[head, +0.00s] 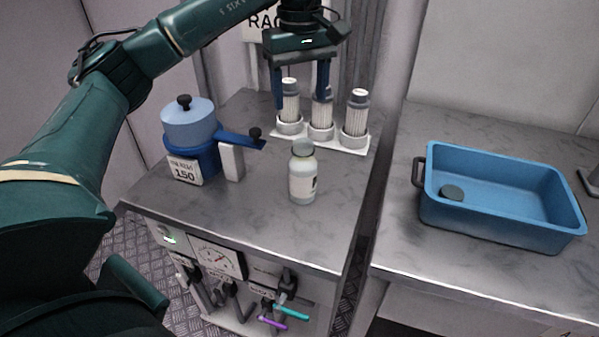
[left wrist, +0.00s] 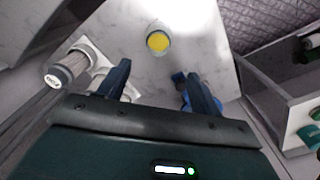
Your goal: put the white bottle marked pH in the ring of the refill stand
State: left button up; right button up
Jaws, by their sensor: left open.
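A white bottle (head: 302,185) with a grey-green cap stands upright on the left counter. Its dark mark is turned partly away, so I cannot read it fully. In the left wrist view a round container with a yellow top (left wrist: 158,42) stands beyond the fingertips; it appears to be this bottle from above. My left gripper (head: 300,88) is open and points down, above and behind the bottle, overlapping the cartridges in the picture. Its spread fingers also show in the left wrist view (left wrist: 154,80), with nothing between them. I cannot make out a refill stand ring. My right gripper is out of view.
A white rack (head: 347,146) with three ribbed cartridges stands at the counter's back. A blue device (head: 197,160) labelled 150, with a round lidded top, stands left of the bottle. A blue tub (head: 500,222) holding a dark disc sits on the right counter, across a gap.

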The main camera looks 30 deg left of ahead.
aim_at(303, 145)
pick_arm(q)
jog(key=f, duration=1.2)
jog(key=shift+w+d, duration=0.1)
jog(key=shift+d, duration=0.15)
jog(key=shift+c, duration=0.4)
jog(key=shift+r, duration=0.1)
grip_shut()
